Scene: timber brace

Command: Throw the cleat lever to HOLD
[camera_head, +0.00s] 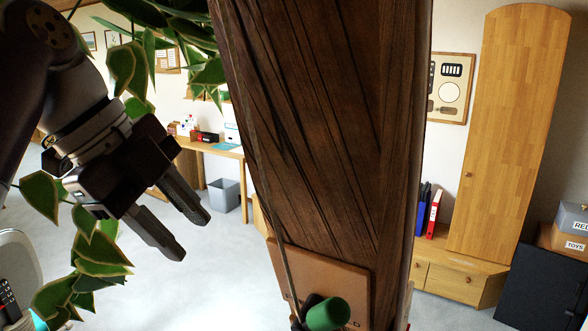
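A large dark brown timber (325,130) leans through the middle of the view. A lighter brown plate (340,277) is on its lower face. A green cylindrical handle (327,314) with a dark part beside it sits on the plate, cut by the bottom edge; it looks like the cleat lever. A thin cord runs down the timber to the dark part. My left gripper (196,238) is left of the timber, up and left of the green handle, with fingers apart and nothing between them. My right gripper is out of view.
Leafy green vines (90,262) hang around my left arm. Behind are a desk (225,150), a grey bin (224,195), a tall wooden cabinet (510,130) and a dark box (545,265). The pale floor (225,285) between gripper and plate looks clear.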

